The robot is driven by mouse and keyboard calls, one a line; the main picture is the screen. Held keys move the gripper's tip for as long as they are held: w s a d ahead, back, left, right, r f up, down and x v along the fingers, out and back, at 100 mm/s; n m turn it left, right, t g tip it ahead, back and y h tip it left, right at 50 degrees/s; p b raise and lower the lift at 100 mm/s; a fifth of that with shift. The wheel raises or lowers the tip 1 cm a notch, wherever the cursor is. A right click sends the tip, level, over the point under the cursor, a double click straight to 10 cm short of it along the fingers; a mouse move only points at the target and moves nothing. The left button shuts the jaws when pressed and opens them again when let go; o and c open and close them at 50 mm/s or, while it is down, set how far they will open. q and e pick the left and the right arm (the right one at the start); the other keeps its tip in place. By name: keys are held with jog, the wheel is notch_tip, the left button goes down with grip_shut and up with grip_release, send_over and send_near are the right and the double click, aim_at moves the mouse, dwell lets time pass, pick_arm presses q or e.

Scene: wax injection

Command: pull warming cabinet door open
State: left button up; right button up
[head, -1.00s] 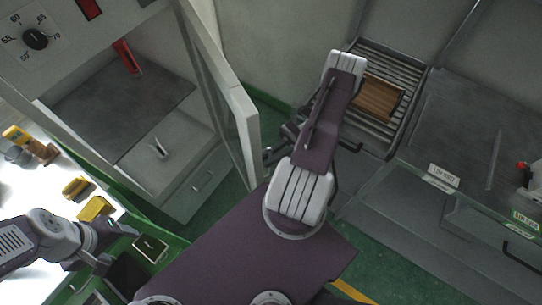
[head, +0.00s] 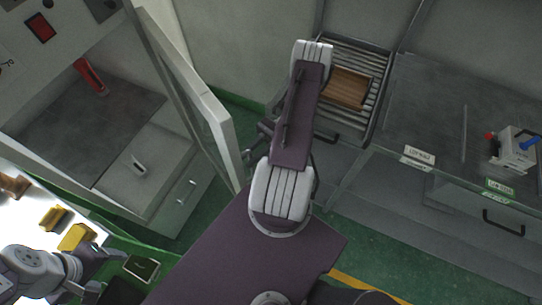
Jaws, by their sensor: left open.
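The warming cabinet (head: 165,190) stands at the left, and its door (head: 195,95) is swung well open, with a white frame and a glass pane. Inside, a red object (head: 90,77) stands on the dark grey floor. My right arm reaches across the middle, just right of the door's free edge. Its gripper (head: 254,148) is partly hidden behind the arm, close to the door edge; I cannot tell whether it touches. My left gripper (head: 108,270) is open and empty at the lower left, over the bright worktop's edge.
Yellow blocks (head: 77,237) lie on the bright worktop at the lower left. A wooden tray (head: 345,87) sits on a slatted rack behind my right arm. A grey bench (head: 420,110) with a small white device (head: 515,148) is at the right. Green floor shows between.

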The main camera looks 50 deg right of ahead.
jog(key=r, duration=0.1)
jog(key=s+r, duration=0.1)
jog(key=r, duration=0.1)
jog(key=shift+d, duration=0.15)
jog(key=o, duration=0.7)
jog(key=s+r, duration=0.1)
jog(key=s, duration=0.1)
jog(key=s+d+r, duration=0.1)
jog(key=shift+s+r, duration=0.35)
jog(key=shift+s, duration=0.05)
jog(key=shift+s+d+r, duration=0.1)
jog(key=shift+s+r, duration=0.25)
jog(key=shift+s, duration=0.2)
jog(key=shift+s+d+r, duration=0.1)
jog(key=shift+s+r, duration=0.2)
jog(key=shift+s, duration=0.25)
jog(key=c, duration=0.7)
jog(key=s, duration=0.1)
jog(key=s+r, duration=0.1)
jog(key=s, duration=0.1)
jog(key=s+r, duration=0.1)
jog(key=shift+s+r, duration=0.1)
jog(key=shift+s, duration=0.2)
jog(key=shift+w+d, duration=0.1)
